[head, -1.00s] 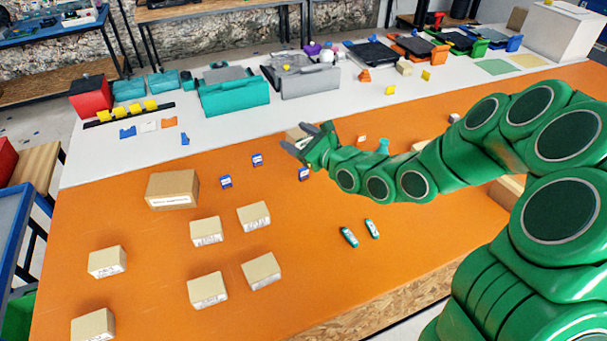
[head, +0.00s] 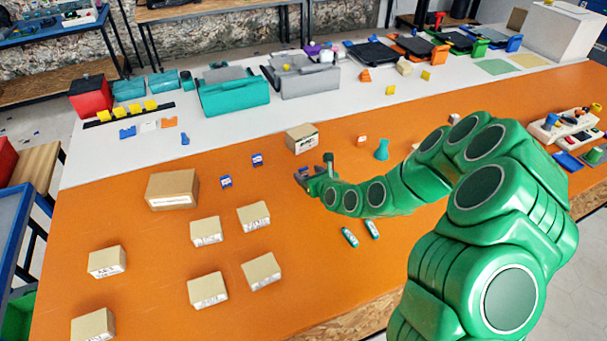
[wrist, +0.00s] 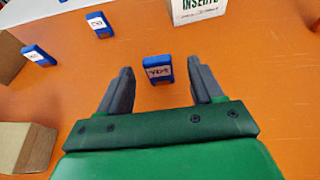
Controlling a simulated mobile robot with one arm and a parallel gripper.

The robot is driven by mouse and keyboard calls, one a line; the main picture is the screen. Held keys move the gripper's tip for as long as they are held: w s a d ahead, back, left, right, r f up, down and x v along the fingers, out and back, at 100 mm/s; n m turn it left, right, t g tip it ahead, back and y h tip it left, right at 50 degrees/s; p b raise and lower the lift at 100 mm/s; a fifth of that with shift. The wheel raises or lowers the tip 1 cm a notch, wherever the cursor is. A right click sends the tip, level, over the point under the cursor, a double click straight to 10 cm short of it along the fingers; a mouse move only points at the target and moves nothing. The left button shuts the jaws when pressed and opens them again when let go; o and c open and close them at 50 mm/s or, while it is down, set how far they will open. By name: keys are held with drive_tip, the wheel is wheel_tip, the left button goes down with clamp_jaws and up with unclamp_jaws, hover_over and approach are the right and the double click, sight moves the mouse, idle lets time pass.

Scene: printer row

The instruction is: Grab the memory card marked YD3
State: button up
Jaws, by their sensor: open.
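My gripper (head: 314,168) is open and empty, low over the orange table. In the head view it hides most of the card before it.
A cardboard box marked INSERTS (wrist: 198,10) stands just beyond the card; it also shows in the head view (head: 302,139). Several small boxes (head: 206,232) stand to the left. A teal piece (head: 382,150) stands right of the box.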

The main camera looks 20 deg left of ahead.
sight(305, 172)
drive_tip(key=shift+x, duration=2.75)
drive_tip(key=shift+s+a+r, duration=0.1)
drive_tip(key=c, duration=1)
drive_tip(key=shift+c, duration=0.2)
